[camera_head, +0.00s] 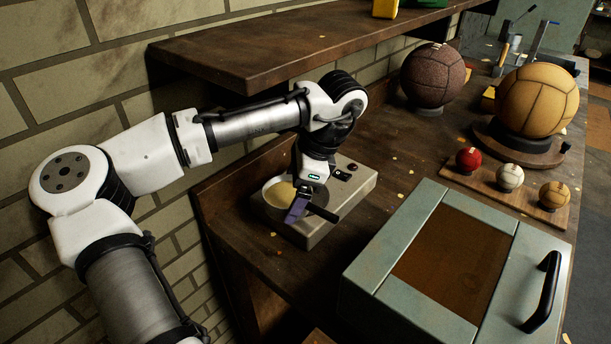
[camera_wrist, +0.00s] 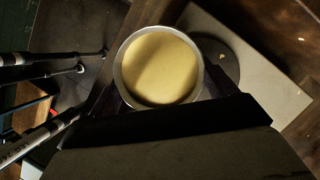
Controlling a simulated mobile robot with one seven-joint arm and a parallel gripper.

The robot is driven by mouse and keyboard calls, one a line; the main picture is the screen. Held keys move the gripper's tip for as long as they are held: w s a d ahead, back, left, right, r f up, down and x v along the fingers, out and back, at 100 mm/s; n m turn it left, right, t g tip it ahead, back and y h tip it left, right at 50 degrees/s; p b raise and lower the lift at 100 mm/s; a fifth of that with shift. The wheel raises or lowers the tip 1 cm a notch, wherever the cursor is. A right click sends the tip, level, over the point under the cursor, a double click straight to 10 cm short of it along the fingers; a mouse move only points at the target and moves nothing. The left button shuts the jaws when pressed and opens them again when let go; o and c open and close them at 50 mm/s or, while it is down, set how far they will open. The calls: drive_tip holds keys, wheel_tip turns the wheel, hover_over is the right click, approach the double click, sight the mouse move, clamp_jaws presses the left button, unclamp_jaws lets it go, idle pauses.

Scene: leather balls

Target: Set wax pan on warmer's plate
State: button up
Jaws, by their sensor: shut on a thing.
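The wax pan (camera_head: 277,192) is a round metal pan filled with pale yellow wax. It also shows in the wrist view (camera_wrist: 158,66), level or nearly so. My gripper (camera_head: 298,205) is shut on the pan, at its handle side; the grip itself is largely hidden. The warmer (camera_head: 359,183) is a low grey-beige box with dark knobs. Its dark round plate (camera_wrist: 222,60) shows to the right of the pan in the wrist view, partly covered by it. The pan is off-centre from the plate there. I cannot tell whether it touches the warmer.
A wooden shelf (camera_head: 270,50) overhangs the bench behind my arm. A grey-green case (camera_head: 372,262) with a black handle stands in front right of the warmer. Large leather balls (camera_head: 433,75) and a board of small balls (camera_head: 510,178) stand further right.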

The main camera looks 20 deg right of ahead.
drive_tip(key=w+d, duration=0.1)
drive_tip(key=w+d+p, duration=0.1)
drive_tip(key=w, duration=0.1)
drive_tip(key=w+d, duration=0.1)
drive_tip(key=d, duration=0.1)
drive_tip(key=shift+w+f, duration=0.25)
drive_tip(key=shift+a+f, duration=0.1)
drive_tip(key=shift+f, duration=0.35)
drive_tip(key=shift+f, duration=0.1)
drive_tip(key=o, duration=1)
drive_tip(key=shift+f, duration=0.1)
drive_tip(key=shift+o, duration=0.2)
drive_tip(key=shift+r, duration=0.3)
drive_tip(key=s+d+b, duration=0.1)
drive_tip(key=s+d, duration=0.1)
drive_tip(key=d, duration=1)
drive_tip(key=shift+s+r+b, duration=0.3)
drive_tip(key=shift+r+b, duration=0.05)
drive_tip(key=shift+r, duration=0.1)
drive_tip(key=shift+d, duration=0.1)
